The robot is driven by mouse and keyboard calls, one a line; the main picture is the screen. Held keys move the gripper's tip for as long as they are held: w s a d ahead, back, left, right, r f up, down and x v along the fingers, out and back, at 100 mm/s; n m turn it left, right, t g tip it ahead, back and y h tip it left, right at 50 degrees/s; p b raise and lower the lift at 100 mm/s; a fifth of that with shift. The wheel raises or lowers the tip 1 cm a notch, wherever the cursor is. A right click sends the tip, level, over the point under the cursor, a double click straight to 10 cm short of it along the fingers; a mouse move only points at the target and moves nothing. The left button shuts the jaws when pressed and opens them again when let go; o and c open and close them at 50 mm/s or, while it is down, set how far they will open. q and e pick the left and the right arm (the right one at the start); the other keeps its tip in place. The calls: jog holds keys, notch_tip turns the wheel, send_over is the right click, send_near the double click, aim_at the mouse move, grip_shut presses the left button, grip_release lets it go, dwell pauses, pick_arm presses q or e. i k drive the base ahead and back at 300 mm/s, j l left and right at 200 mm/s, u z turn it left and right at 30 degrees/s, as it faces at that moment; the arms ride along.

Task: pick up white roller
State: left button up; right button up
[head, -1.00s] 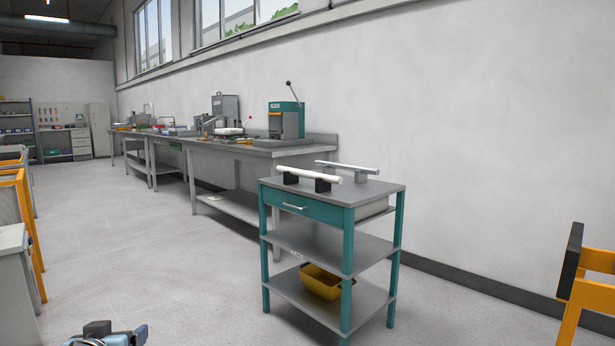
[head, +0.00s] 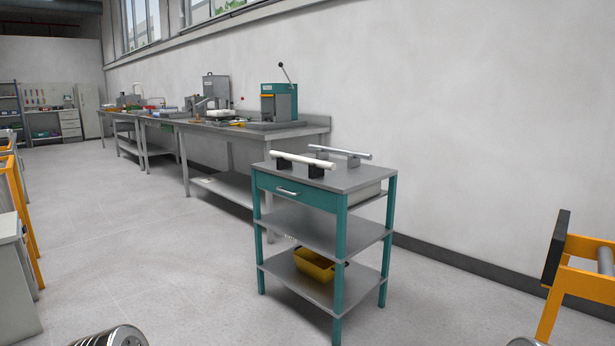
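The white roller (head: 302,160) lies level on dark supports on top of a teal and grey cart (head: 352,183). A second, grey metallic roller (head: 340,151) lies behind it on its own supports. Part of my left arm shows at the bottom left edge, and a small rounded metal part shows at the bottom right edge. Neither gripper's fingers are in view. Both rollers are apart from my arms.
A yellow bin (head: 314,266) sits on the cart's lower shelf. Long grey workbenches (head: 250,129) with tools run along the wall behind. An orange frame (head: 585,250) stands at right. The floor left of the cart (head: 130,240) is clear.

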aim_at(321, 164)
jog(key=i+j+z, duration=0.25)
jog(key=z, duration=0.2)
jog(key=i+j+z, duration=0.15)
jog(key=j+z, duration=0.3)
jog(key=l, duration=0.1)
